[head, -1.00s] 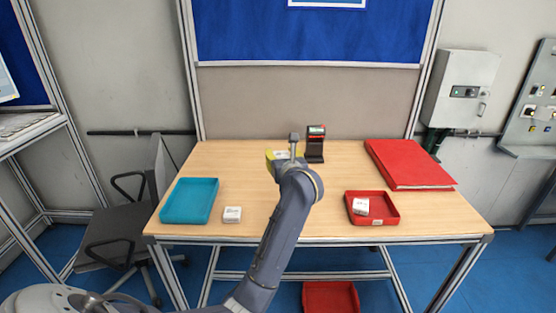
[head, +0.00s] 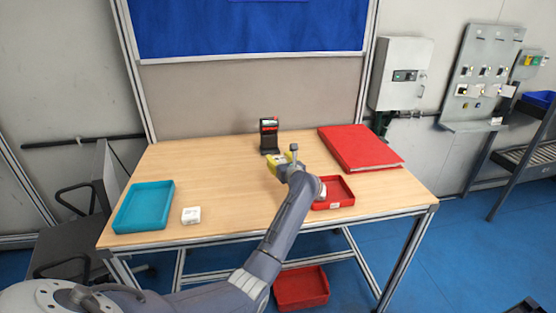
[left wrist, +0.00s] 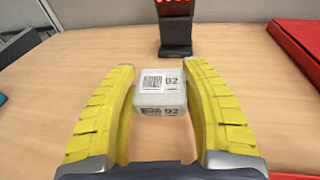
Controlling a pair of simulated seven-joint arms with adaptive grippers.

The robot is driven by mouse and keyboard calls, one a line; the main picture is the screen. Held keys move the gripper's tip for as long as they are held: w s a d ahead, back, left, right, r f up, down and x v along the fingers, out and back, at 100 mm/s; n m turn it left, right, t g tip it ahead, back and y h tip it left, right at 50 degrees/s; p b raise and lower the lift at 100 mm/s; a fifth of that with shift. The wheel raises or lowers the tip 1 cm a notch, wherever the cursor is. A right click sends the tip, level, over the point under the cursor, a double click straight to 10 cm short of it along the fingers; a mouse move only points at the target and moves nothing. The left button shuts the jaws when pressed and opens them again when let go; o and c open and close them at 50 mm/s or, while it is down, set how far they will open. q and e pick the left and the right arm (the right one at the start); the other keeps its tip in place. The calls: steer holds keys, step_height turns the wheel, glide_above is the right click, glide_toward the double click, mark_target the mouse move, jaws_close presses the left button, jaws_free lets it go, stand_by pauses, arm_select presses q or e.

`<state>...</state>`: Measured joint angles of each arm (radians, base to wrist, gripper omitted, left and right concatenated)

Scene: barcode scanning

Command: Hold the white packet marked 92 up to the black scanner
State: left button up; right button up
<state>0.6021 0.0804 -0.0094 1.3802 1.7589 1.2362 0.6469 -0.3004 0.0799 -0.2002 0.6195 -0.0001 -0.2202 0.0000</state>
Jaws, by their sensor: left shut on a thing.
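The white packet marked 92 (left wrist: 161,92) is between the yellow fingers of my left gripper (head: 279,160), which is shut on it. In the left wrist view its barcode and the number 92 show on its upper face, and 92 shows again on the face below. My right gripper is not in view.
A teal tray (head: 128,226) is at the table's left, with another white packet (head: 191,215) beside it. A red folder (head: 360,148) lies at the back right. The table's middle left is clear.

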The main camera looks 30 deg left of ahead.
arm_select(q)
steer(key=shift+w+a+f, duration=0.5)
steer(key=shift+w+f, duration=0.05)
steer(key=shift+f, duration=0.2)
steer(key=shift+w+a+f, duration=0.55)
steer(key=shift+f, duration=0.2)
steer(key=shift+w+a+f, duration=0.5)
steer(key=shift+w+f, duration=0.05)
steer(key=shift+f, duration=0.2)
steer(key=s+d+r, duration=0.8)
steer(key=s+r, duration=0.1)
steer(key=r, duration=0.1)
steer(key=shift+s+d, duration=0.35)
steer(key=shift+s, duration=0.05)
